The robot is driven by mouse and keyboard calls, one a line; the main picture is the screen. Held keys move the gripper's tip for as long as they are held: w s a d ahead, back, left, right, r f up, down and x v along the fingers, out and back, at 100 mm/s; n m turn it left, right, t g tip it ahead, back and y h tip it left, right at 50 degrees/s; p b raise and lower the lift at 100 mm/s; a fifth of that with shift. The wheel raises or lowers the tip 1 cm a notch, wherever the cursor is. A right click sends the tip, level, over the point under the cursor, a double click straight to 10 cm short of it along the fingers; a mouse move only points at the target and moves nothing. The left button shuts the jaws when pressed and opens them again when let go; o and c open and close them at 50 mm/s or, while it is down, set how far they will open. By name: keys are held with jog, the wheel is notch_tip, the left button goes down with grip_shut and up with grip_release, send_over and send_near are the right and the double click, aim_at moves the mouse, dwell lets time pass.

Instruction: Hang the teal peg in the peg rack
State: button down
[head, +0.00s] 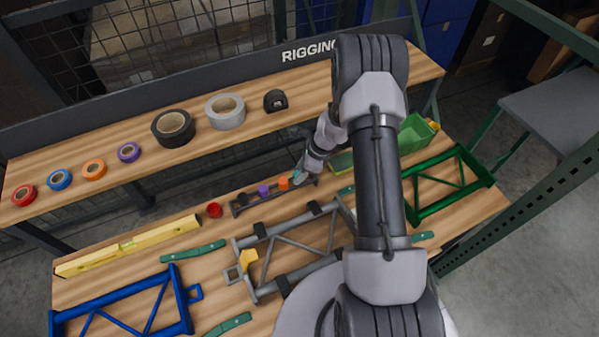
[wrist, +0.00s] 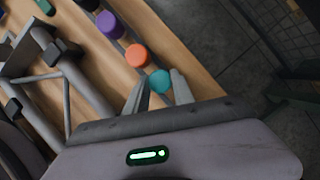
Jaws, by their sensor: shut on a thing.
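The teal peg (wrist: 160,82) is between the two fingers of my gripper (wrist: 158,92) in the wrist view, and the fingers are shut on it. In the head view my gripper (head: 299,175) is at the right end of the dark peg rack (head: 247,206), with a bit of teal showing there. An orange peg (wrist: 136,56) and a purple peg (wrist: 109,25) stand in line beside the teal one, in the rack. Whether the teal peg is seated in the rack or held just above it, I cannot tell.
A red peg or cap (head: 214,210) lies left of the rack. A grey frame (head: 300,250) with dark clamps lies in front of it. A green bin (head: 415,132) stands to the right. The raised shelf (head: 60,190) behind holds several tape rolls.

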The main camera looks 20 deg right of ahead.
jog(key=c, duration=1)
grip_release()
jog(key=shift+r, duration=0.1)
